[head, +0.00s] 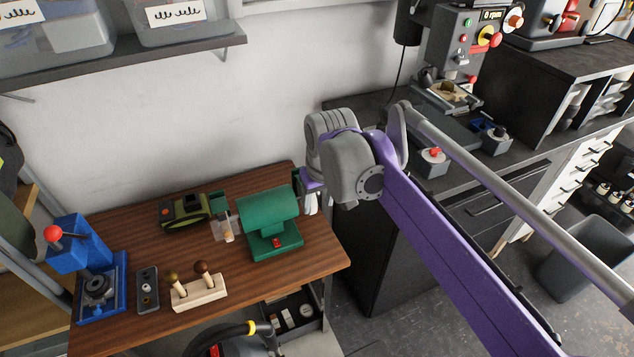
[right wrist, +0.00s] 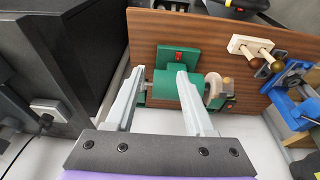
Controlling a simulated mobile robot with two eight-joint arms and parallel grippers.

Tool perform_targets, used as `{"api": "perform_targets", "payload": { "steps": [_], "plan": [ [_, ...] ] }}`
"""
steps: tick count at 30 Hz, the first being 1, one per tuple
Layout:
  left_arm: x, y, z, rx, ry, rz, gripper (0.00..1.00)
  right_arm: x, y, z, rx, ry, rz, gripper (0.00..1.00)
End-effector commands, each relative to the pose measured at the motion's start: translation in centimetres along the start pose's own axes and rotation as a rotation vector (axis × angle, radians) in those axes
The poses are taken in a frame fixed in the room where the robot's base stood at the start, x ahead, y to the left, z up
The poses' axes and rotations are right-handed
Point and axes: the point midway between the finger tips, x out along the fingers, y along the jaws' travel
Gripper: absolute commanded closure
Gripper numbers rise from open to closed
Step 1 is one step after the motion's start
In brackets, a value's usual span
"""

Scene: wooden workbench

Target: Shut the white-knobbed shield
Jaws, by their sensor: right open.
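A green bench grinder (head: 270,212) with a red switch stands near the right end of the wooden bench; it also shows in the right wrist view (right wrist: 170,90). A clear shield (head: 219,228) with a pale, tan-looking knob shows at the grinder's left side. No plainly white knob shows; the grinder's right side is partly hidden by my gripper. My right gripper (head: 311,204) is open beside the grinder's right end. In the right wrist view its two fingers (right wrist: 158,72) are apart, with the grinder's right end beyond and between them. My left gripper is not in view.
A wooden block (head: 199,294) with two knobbed handles, a grey switch box (head: 147,290), a blue press (head: 78,247) and a green-black tool (head: 185,210) share the bench (head: 290,290). A dark cabinet (head: 375,260) stands right of it. A shelf (head: 120,62) hangs above.

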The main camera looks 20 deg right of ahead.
Motion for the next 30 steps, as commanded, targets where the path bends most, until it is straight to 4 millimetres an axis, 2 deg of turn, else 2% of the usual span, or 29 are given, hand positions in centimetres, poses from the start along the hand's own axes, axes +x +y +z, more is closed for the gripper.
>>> {"api": "perform_targets", "payload": {
  "steps": [1, 6, 12, 19, 26, 30],
  "plan": [
    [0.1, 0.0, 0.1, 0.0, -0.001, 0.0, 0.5, -0.2, 0.6, -2.2, 0.002, -0.022, 0.0, 0.46],
    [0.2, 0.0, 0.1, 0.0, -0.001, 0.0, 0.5, -0.2, 2.4, -8.0, 0.001, -0.098, -0.001, 0.46],
    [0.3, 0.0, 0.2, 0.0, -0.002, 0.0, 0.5, 1.1, 4.5, -12.6, 0.001, -0.184, -0.008, 0.46],
    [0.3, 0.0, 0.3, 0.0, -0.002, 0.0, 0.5, 2.7, 6.0, -14.5, 0.001, -0.243, -0.017, 0.46],
    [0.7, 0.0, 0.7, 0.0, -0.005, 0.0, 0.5, 4.1, 6.2, -14.4, 0.0, -0.256, -0.019, 0.46],
    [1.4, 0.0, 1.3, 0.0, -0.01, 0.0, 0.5, 6.4, 6.1, -13.7, 0.0, -0.255, -0.019, 0.46]
  ]
}}
